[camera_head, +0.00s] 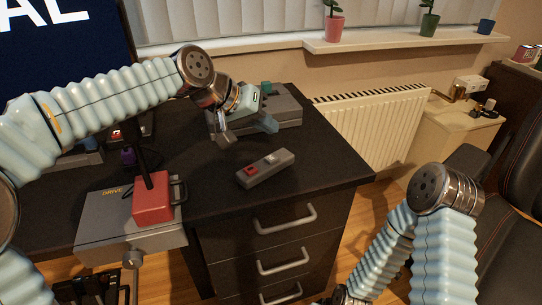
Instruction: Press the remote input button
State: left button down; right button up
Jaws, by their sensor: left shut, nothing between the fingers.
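A small grey remote (280,163) lies on the black desk. It has a red button (251,170) at its near left end and a smaller reddish mark further along its top. My left gripper (227,138) is shut and empty, pointing down above the desk. In the picture it is just up and left of the remote and apart from it. My right arm (385,250) is at the lower right, away from the desk top, and its gripper is out of the picture.
A grey device (285,108) stands behind my left gripper. A red block (152,205) with a black lever and a grey box marked DRIVE (105,235) are at the near left. The desk (330,160) is clear right of the remote, up to its edge.

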grip_shut()
dwell(1.7)
